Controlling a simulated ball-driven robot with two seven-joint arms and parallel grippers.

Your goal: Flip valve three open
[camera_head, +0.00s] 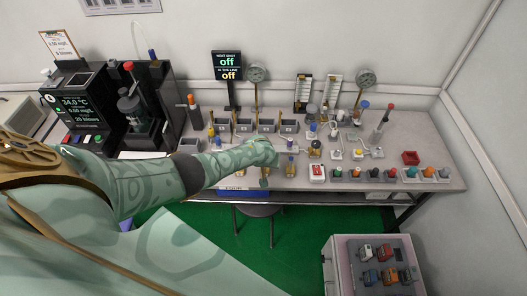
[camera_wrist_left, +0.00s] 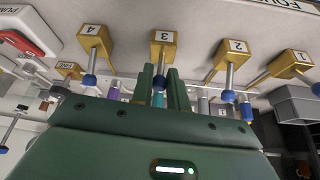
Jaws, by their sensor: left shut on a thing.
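Valve three is a brass block (camera_wrist_left: 163,42) marked 3 in the left wrist view, with a metal lever ending in a blue tip (camera_wrist_left: 159,83). My left gripper (camera_wrist_left: 167,76) has its two green fingers shut around the lever near this tip. In the head view, my left arm reaches over the bench and hides most of valve three and the gripper. Similar brass valves stand beside it: valve four (camera_wrist_left: 94,38) to the left, valve two (camera_wrist_left: 233,50) and valve one (camera_wrist_left: 290,62) to the right, each with a blue-tipped lever. My right gripper is not in view.
Gauges (camera_head: 257,74) stand behind the valves. A cabinet (camera_head: 342,268) stands in front.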

